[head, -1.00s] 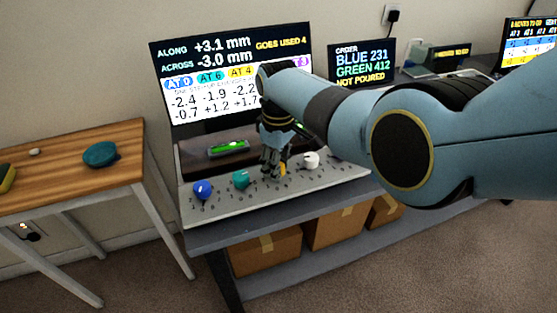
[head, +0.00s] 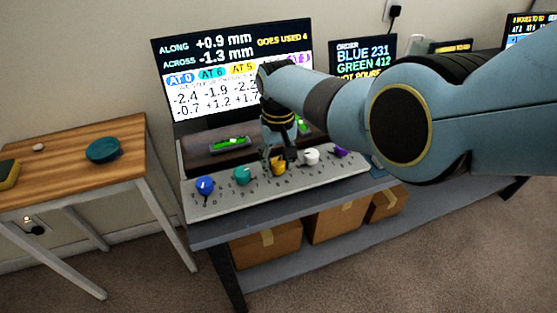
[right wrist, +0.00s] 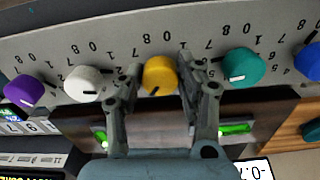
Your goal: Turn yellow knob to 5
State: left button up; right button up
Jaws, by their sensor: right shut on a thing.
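The yellow knob (head: 279,169) sits in the middle of a row of knobs on the grey panel (head: 226,207). In the right wrist view the yellow knob (right wrist: 159,75) has a dark pointer line and printed digits around it. My right gripper (head: 276,163) comes down on it from above. In the right wrist view the right gripper (right wrist: 160,68) has one finger on each side of the knob, shut on it. The big screen (head: 240,62) shows yellow "AT 5", along +0.9 mm, across -1.3 mm, and "GOES USED 4". My left gripper is out of view.
A blue knob (head: 204,185) and a teal knob (head: 242,175) stand left of the yellow one; a white knob (head: 312,156) and a purple knob (head: 341,151) stand right. A green level vial (head: 229,143) lies behind. A wooden table (head: 60,188) stands at left.

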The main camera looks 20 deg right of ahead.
aim_at(278, 163)
dwell(0.3)
jog(key=o, duration=1.1)
jog(key=shift+o, duration=0.2)
jog(key=shift+r, duration=0.1)
notch_tip(278, 163, up, 12)
